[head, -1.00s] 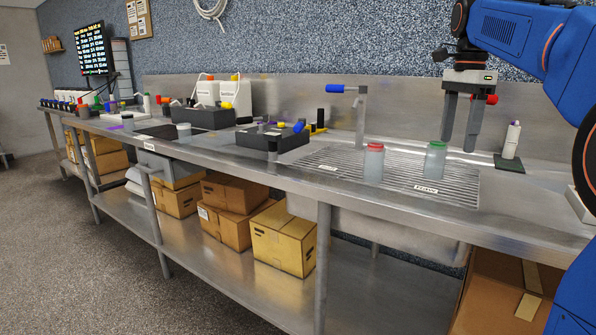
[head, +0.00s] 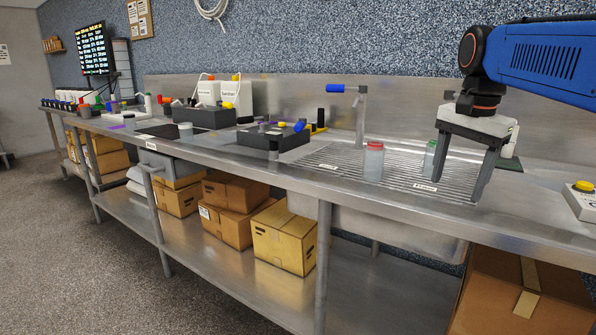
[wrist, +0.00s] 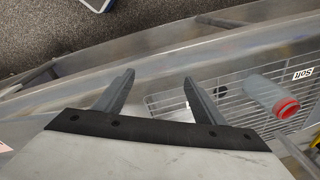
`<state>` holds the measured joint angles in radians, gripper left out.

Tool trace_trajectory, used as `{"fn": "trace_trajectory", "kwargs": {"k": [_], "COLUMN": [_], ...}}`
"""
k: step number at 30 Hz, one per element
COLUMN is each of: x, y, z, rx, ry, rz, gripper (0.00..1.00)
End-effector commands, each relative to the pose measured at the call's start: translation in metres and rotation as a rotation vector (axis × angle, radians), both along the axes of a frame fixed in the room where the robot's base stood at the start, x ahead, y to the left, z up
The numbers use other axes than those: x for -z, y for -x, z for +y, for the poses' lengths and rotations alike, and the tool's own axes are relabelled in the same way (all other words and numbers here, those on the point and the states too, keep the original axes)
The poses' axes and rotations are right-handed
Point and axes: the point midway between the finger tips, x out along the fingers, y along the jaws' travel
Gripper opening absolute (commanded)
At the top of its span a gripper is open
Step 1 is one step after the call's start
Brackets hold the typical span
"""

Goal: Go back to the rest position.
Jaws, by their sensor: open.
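My gripper (head: 457,188) hangs over the right part of the wire drain rack (head: 330,178), fingers pointing down, open and with nothing seen between them. In the wrist view its two fingers (wrist: 159,78) are spread apart over the bench edge and rack. A clear jar with a red top (head: 373,162) stands upright on the rack left of the gripper. It also shows in the wrist view (wrist: 268,93), to the right of the fingers. A jar with a green top (head: 429,160) is partly hidden behind my gripper's left finger.
A tap with a blue handle (head: 361,118) rises behind the rack. A box with a yellow button (head: 583,202) sits at the bench's right end.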

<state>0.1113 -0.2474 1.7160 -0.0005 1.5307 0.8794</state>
Motion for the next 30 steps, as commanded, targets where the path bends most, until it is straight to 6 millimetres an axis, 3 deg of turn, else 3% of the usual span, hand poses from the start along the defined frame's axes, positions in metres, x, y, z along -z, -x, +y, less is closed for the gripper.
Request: {"fn": "trace_trajectory", "kwargs": {"k": [1,11,21,25,30], "x": [0.011,0.097,0.2,0.23,0.249], "y": [0.015,0.092,0.168,0.186,0.196], "z": [0.005,0.027,0.043,0.045,0.047], "rx": [-0.053,-0.431,-0.8,-0.897,-0.956], "ry": [0.008,0.088,0.199,0.233,0.257], "rz": [-0.014,-0.111,-0.204,-0.226,-0.241], "gripper": [0.64,0.64,0.64,0.64,0.64]}}
